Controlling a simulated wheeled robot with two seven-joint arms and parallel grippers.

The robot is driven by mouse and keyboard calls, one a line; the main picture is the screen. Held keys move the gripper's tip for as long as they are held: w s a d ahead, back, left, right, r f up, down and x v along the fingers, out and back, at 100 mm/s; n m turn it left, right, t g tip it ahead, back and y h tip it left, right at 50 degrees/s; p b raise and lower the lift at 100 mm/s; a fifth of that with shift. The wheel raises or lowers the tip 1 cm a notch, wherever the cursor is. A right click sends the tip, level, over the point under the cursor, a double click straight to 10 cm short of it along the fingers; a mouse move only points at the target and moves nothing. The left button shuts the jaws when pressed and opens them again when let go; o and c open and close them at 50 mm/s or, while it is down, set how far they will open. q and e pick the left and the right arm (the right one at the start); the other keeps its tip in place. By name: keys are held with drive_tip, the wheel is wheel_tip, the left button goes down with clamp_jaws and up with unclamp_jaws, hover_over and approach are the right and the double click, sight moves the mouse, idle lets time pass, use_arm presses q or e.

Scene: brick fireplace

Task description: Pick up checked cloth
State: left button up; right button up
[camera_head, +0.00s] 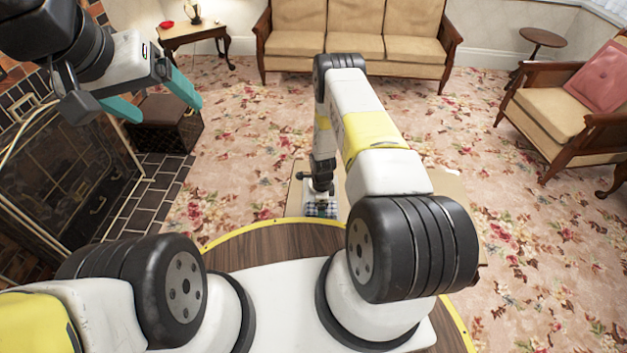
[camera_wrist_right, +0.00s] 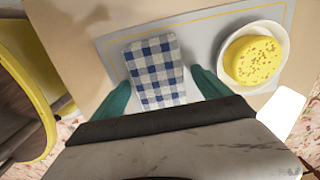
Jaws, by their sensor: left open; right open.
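The checked cloth (camera_wrist_right: 155,68) is blue and white and folded into a rectangle. In the right wrist view it lies on a grey mat (camera_wrist_right: 205,28) with a yellow line. My right gripper (camera_wrist_right: 160,77) is open, with one teal finger on each side of the cloth's near part. I cannot tell whether the fingers touch it. In the head view a bit of the cloth (camera_head: 322,209) shows below my right wrist; the rest is hidden. My left gripper (camera_head: 158,100) is open and empty, raised at the upper left near the fireplace.
A white bowl (camera_wrist_right: 283,72) with a yellow speckled food (camera_wrist_right: 252,60) stands close right of the cloth. A white object (camera_wrist_right: 283,113) lies below the bowl. The low table (camera_head: 445,190) is partly behind my arm. A sofa (camera_head: 355,45) and armchair (camera_head: 565,110) stand beyond open carpet.

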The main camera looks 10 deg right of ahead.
drive_tip(key=c, duration=1.5)
drive_tip(key=shift+o, duration=0.2)
